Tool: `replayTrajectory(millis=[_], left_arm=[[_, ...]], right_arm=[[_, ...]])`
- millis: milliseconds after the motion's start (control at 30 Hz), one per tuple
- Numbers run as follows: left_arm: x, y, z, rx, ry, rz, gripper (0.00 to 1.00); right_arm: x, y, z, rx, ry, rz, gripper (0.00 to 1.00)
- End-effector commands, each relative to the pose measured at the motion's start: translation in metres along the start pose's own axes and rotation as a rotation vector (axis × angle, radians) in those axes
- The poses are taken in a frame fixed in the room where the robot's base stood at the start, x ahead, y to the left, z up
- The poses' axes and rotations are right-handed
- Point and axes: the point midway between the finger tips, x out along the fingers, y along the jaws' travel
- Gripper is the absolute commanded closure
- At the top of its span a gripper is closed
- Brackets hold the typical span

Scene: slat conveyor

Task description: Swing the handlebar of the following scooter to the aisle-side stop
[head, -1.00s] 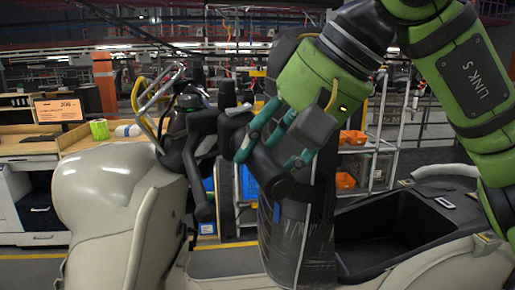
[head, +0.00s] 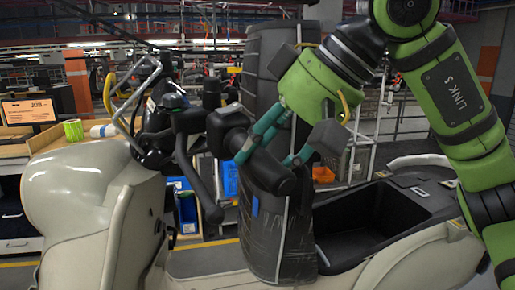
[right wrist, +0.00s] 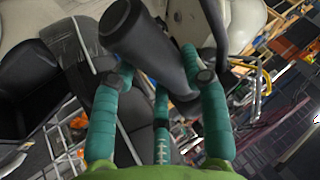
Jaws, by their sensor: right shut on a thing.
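A cream scooter (head: 90,200) stands side-on across the head view, its rounded front at the left. Its black handlebar (head: 187,140) rises behind the front shell. My right gripper (head: 265,160) has its teal fingers closed around the black handlebar grip (head: 276,177) on the near side. In the right wrist view the same grip (right wrist: 145,40) lies slantwise between the fingers of the gripper (right wrist: 156,60). The far end of the handlebar is partly hidden behind the near parts. My left gripper is not in view.
A dark, wrapped upright form (head: 270,235) stands right behind the gripped end. An open black tub (head: 355,225) lies to its right in the scooter body. A wooden bench with a screen (head: 27,111) and an orange pillar (head: 77,85) stand at the back left.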

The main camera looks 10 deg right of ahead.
Motion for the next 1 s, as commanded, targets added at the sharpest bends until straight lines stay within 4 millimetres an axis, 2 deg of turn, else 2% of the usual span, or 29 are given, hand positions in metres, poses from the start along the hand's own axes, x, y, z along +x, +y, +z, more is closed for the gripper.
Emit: replayTrajectory(millis=[33, 433, 800, 1000], left_arm=[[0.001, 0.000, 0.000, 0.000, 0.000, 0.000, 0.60], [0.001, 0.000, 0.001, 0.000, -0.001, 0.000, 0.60], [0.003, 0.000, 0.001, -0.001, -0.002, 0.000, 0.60], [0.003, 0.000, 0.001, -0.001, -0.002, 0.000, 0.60]], right_arm=[[0.005, 0.004, 0.003, -0.002, -0.016, 0.006, 0.89], [0.005, 0.007, 0.003, -0.010, -0.015, 0.003, 0.89], [0.008, 0.032, 0.002, -0.089, -0.006, -0.031, 0.89], [0.008, 0.038, 0.002, -0.116, -0.003, -0.040, 0.89]])
